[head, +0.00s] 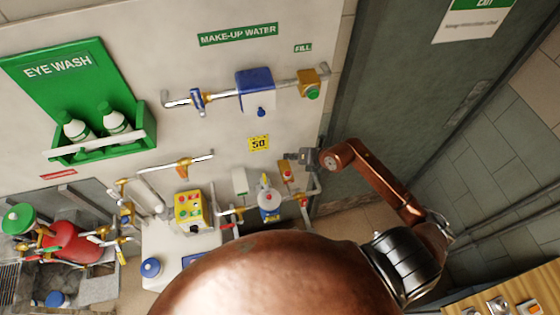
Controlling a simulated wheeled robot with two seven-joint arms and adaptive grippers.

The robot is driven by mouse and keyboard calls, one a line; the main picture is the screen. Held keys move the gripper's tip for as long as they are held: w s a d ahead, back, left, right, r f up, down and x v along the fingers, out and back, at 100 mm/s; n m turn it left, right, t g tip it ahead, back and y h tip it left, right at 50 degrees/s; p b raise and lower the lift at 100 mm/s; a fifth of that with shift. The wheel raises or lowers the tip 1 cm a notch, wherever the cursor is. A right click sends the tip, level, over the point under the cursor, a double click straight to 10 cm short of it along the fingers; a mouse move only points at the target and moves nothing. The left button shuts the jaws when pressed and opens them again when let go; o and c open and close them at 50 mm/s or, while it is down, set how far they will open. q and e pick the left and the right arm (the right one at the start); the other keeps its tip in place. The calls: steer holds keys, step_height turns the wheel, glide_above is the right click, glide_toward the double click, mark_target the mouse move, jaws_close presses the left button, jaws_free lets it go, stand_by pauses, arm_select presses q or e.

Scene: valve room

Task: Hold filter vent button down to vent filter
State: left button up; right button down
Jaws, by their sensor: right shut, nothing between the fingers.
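My right gripper (304,158) is small and dark in the picture, at the end of the copper-coloured arm that reaches in from the right. It is shut and empty, near the wall by the lower pipework. A small yellow fitting with a red part (286,174) sits just below and left of the fingers. I cannot tell whether they touch it, or whether it is the filter vent button. A white-topped blue unit (268,202), perhaps the filter, stands lower left of the gripper. My left gripper is not in view.
A yellow control box with coloured buttons (189,207) stands left of the blue unit. Above runs a pipe with a blue box (255,88) and a green button (312,92). A green eye-wash station (75,95) hangs at left. A grey door (400,90) is at right.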

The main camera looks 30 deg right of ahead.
mark_target(289, 174)
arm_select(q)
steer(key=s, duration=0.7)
arm_select(e)
steer(key=f+b, duration=0.1)
steer(key=s+f+b, duration=0.1)
steer(key=shift+f+b, duration=0.4)
step_height(289, 174, down, 3)
steer(key=shift+w+r+b, duration=0.1)
steer(key=shift+r+b, duration=0.1)
steer(key=shift+b, duration=0.9)
step_height(289, 174, down, 3)
steer(key=shift+r+b, duration=0.15)
steer(key=shift+b, duration=0.75)
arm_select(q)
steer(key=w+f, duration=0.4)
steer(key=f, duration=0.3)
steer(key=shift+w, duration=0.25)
